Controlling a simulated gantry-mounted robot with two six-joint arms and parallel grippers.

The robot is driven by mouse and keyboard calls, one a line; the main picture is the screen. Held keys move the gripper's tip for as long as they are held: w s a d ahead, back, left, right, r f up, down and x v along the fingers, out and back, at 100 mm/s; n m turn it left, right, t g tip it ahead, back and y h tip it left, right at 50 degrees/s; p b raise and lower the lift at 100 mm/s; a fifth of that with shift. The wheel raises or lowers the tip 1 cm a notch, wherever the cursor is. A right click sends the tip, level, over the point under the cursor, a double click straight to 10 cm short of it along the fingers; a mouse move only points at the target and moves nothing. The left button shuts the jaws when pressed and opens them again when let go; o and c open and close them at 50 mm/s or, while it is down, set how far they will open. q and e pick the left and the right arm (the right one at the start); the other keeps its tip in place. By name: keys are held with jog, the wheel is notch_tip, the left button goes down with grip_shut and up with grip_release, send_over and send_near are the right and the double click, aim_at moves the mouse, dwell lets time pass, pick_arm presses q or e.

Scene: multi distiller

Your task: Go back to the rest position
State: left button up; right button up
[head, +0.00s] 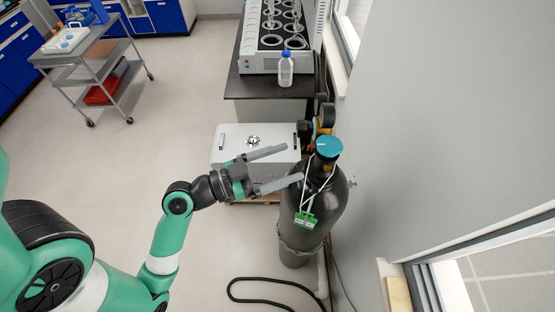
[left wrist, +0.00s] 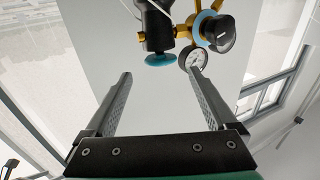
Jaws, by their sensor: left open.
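My left gripper (head: 281,169) is open with nothing between its fingers, just left of the dark gas cylinder (head: 318,215). One fingertip is close to the cylinder in the picture; I cannot tell whether they touch. The cylinder stands upright against the wall, with a teal valve knob (head: 329,147) on top and a green tag (head: 306,219) hanging from it. In the left wrist view both fingers (left wrist: 157,85) are spread apart. The teal knob (left wrist: 161,59) and a round gauge (left wrist: 192,58) show beyond them. My right gripper is not in view.
A white box (head: 230,145) stands behind my left gripper. A dark bench (head: 255,87) behind it carries the distiller (head: 250,45) and a blue-capped bottle (head: 286,72). A black hose (head: 262,280) lies on the floor. A grey cart (head: 100,60) stands far left. Open floor lies between.

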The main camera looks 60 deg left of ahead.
pick_arm(q)
jog(key=shift+s+r+p, duration=0.1)
jog(key=shift+s+p, duration=0.2)
jog(key=shift+s, duration=0.55)
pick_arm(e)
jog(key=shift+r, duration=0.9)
pick_arm(q)
jog(key=w+d+r+m+t+h+p, duration=0.1)
jog(key=w+d+r+m+h, duration=0.3)
jog(key=r, duration=0.5)
jog(key=w+d+r+m+h+p, duration=0.25)
jog(key=d+r, duration=0.25)
jog(key=r, duration=0.4)
jog(key=w+d+r+m+t+h+p, duration=0.1)
jog(key=w+d+r+m+h, duration=0.3)
jog(key=r, duration=0.5)
jog(key=s+d+r+t, duration=0.2)
jog(key=d+r, duration=0.2)
jog(key=r, duration=0.8)
jog(key=s+a+r+n+t+y, duration=0.1)
jog(key=a+r+n+t+y, duration=0.4)
jog(key=r+n+y, duration=0.4)
jog(key=shift+s+a+n+p, duration=0.3)
jog(key=shift+n+p, duration=0.15)
jog(key=shift+n, duration=0.2)
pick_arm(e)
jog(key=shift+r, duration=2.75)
